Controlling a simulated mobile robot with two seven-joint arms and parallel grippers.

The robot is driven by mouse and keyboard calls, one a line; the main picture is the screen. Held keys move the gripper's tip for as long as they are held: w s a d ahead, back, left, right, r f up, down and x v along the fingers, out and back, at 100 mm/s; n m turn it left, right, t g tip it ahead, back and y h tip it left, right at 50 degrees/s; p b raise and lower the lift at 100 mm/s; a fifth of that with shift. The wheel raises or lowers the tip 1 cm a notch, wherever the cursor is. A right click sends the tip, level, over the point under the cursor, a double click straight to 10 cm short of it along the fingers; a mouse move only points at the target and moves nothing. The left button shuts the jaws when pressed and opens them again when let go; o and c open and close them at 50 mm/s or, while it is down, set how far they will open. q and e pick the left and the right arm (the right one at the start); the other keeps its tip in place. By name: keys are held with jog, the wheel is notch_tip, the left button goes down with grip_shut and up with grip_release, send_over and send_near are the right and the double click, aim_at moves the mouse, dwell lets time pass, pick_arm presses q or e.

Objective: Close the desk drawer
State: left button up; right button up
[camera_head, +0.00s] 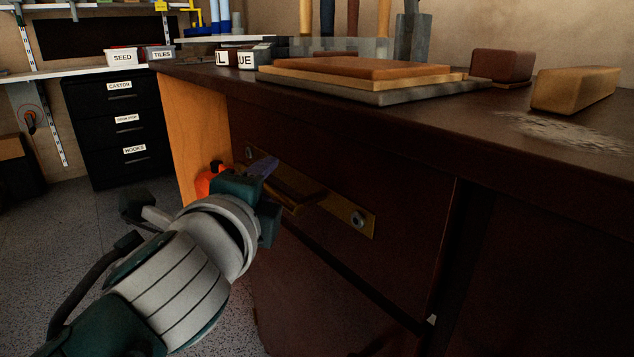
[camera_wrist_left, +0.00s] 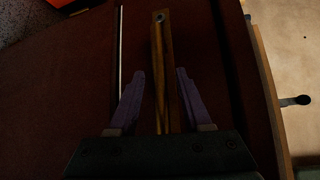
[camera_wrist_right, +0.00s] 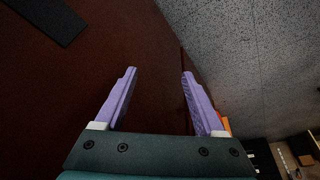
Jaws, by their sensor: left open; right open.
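The desk drawer (camera_head: 400,207) has a dark red-brown front below the desk top. Its brass handle (camera_head: 330,203) is a bar on a long plate with a screw at each end. My left gripper (camera_head: 266,170) is at the left part of the handle. In the left wrist view the open left fingers (camera_wrist_left: 161,75) lie on either side of the brass handle (camera_wrist_left: 164,60), with space between. I cannot tell how far the drawer stands out. My right gripper (camera_wrist_right: 159,75) is open and empty in the right wrist view, by a dark brown surface; it is outside the head view.
The desk top (camera_head: 460,115) carries stacked boards (camera_head: 360,72), a tan block (camera_head: 575,90) and a dark block (camera_head: 502,65). A black cabinet (camera_head: 118,125) with labelled drawers stands at the back left. Speckled floor (camera_head: 60,240) is open at the left.

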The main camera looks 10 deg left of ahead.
pick_arm(q)
jog(key=shift+s+r, duration=0.1)
jog(key=shift+s, duration=0.25)
jog(key=s+r+p, duration=0.1)
jog(key=s+p, duration=0.1)
jog(key=s, duration=0.7)
jog(key=shift+d+r+p, duration=0.2)
jog(key=shift+d+p, duration=0.2)
jog(key=shift+d, duration=0.05)
